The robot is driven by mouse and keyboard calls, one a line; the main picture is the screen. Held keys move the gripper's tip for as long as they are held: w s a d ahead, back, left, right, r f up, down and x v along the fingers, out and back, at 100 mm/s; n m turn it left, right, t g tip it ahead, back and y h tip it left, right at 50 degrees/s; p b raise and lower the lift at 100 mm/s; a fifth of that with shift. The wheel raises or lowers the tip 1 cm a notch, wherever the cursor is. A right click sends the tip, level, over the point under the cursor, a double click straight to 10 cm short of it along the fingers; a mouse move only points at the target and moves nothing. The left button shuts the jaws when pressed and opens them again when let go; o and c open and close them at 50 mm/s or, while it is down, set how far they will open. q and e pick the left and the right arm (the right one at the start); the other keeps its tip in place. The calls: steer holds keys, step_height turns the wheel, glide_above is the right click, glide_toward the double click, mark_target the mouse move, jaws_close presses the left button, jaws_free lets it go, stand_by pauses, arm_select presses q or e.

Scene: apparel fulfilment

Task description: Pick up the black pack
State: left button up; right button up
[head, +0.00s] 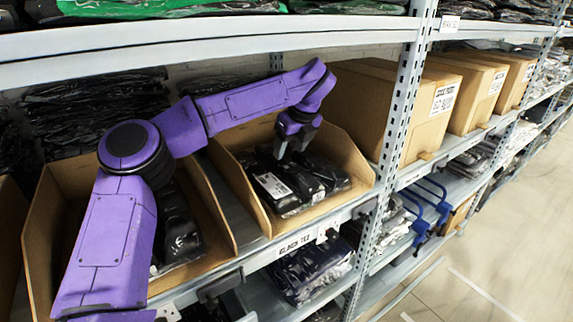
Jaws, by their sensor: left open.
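Several black packs (313,178) in clear plastic lie in an open cardboard bin on the middle shelf. One has a white label (272,186) facing up. My left gripper (287,155) points down into this bin, at the back of the packs. It is open; the small view does not show whether its fingertips touch a pack. My left arm reaches in from the left, over a second cardboard bin (225,232) that holds more black packs (180,232), partly hidden by the arm. My right gripper is not in view.
A metal shelf post (401,110) stands right of the bin, with closed cardboard boxes (373,105) beyond it. The upper shelf edge (210,38) runs above my arm. More packs (310,270) lie on the lower shelf. The aisle floor (500,240) at right is clear.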

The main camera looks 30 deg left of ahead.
mark_target(285, 161)
arm_select(q)
steer(key=x, duration=0.4)
steer(key=shift+a+f, duration=0.2)
steer(key=shift+f, duration=0.15)
steer(key=shift+d+r, duration=0.1)
steer(key=shift+d, duration=0.05)
steer(key=c, duration=0.9)
steer(key=shift+p, duration=0.3)
steer(key=shift+c, duration=0.2)
